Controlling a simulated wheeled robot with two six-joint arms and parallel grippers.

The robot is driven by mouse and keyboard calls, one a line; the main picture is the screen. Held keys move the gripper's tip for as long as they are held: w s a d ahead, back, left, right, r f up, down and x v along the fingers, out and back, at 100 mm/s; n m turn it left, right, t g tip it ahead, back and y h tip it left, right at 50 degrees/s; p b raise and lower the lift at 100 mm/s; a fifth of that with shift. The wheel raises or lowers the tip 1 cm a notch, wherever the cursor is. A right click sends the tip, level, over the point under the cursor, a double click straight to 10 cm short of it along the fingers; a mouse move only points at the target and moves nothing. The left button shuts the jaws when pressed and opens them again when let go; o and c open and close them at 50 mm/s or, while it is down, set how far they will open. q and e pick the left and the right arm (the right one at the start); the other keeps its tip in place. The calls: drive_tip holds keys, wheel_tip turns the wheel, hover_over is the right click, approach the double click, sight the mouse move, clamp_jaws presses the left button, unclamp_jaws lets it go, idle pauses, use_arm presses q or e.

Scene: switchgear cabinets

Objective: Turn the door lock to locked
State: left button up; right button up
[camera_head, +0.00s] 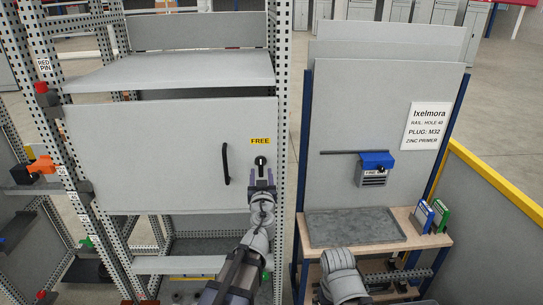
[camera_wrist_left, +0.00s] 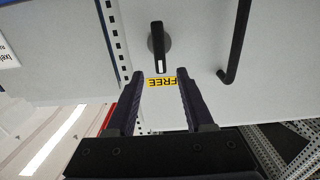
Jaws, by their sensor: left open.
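The door lock (camera_head: 261,161) is a black round knob on the grey cabinet door (camera_head: 150,150), below a yellow FREE label (camera_head: 260,141). In the left wrist view, which is upside down, the lock (camera_wrist_left: 158,42) has an upright black grip with a white mark at the end towards the FREE label (camera_wrist_left: 162,81). My left gripper (camera_head: 262,178) is in front of the door, just below the lock in the head view. In the wrist view its open fingers (camera_wrist_left: 161,75) are apart and empty, with the lock beyond the tips. My right gripper is not in view.
A black door handle (camera_head: 226,164) stands left of the lock, and a perforated post (camera_head: 282,100) runs close on its right. A workbench (camera_head: 425,240) with a grey tray (camera_head: 355,246), a blue-topped device (camera_head: 376,161) and binders (camera_head: 422,216) stands farther right.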

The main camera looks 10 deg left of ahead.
sight(261, 164)
use_arm(q)
drive_tip(key=x, duration=0.7)
drive_tip(key=shift+w+a+f, duration=0.1)
drive_tip(key=shift+w+a, duration=0.05)
drive_tip(key=shift+w, duration=0.2)
clamp_jaws()
idle(0.4)
